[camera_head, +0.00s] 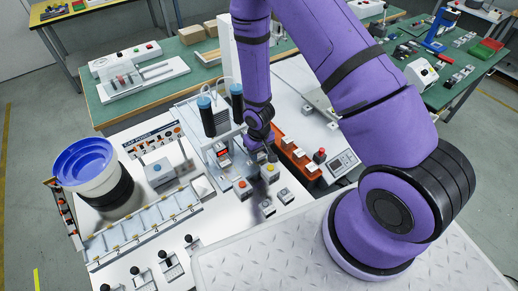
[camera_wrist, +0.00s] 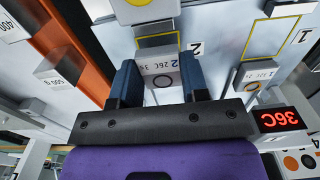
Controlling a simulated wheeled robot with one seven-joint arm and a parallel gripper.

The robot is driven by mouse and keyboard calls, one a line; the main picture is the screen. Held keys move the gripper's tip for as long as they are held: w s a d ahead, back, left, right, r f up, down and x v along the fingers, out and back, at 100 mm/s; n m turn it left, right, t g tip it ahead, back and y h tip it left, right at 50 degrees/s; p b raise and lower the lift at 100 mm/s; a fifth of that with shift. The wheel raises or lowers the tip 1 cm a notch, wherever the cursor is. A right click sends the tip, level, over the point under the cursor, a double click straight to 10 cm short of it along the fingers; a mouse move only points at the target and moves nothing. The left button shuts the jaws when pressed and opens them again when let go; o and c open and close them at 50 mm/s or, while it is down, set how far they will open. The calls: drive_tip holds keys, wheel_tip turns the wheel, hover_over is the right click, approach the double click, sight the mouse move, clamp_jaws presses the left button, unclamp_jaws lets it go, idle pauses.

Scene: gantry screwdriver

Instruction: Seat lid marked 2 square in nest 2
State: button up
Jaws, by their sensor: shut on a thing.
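In the wrist view my gripper (camera_wrist: 160,82) has its two dark blue fingers on either side of a small grey block, the lid marked 2 (camera_wrist: 158,63). Nest 2 (camera_wrist: 175,39), a yellow-outlined square by a printed 2, lies just beyond the lid in the picture; the lid's underside and height are hidden.
A red 36C display (camera_wrist: 280,119) is close on the right.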

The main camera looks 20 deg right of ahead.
drive_tip(key=shift+f, duration=0.75)
idle(0.8)
drive_tip(key=o, duration=1)
wheel_tip(320, 180, up, 11)
drive_tip(key=shift+f, duration=0.1)
wheel_tip(320, 180, up, 14)
drive_tip(key=f+t, duration=0.1)
hover_over(259, 154)
drive_tip(key=w+d, duration=0.1)
drive_tip(key=d, duration=0.1)
drive_tip(key=s+d+r+m+t, duration=0.1)
drive_tip(key=s+d+r+t, duration=0.15)
drive_tip(key=r, duration=1.15)
drive_tip(key=shift+m+t, duration=0.6)
drive_tip(key=shift+t, duration=0.25)
drive_tip(key=s+r, duration=0.5)
drive_tip(key=s, duration=0.1)
drive_tip(key=s+d+r, duration=0.1)
drive_tip(key=s+r, duration=0.4)
drive_tip(key=s, duration=0.2)
drive_tip(key=s+d+r, duration=0.1)
drive_tip(key=s+r, duration=0.5)
drive_tip(key=shift+s+d, duration=0.2)
drive_tip(key=shift+s, duration=0.05)
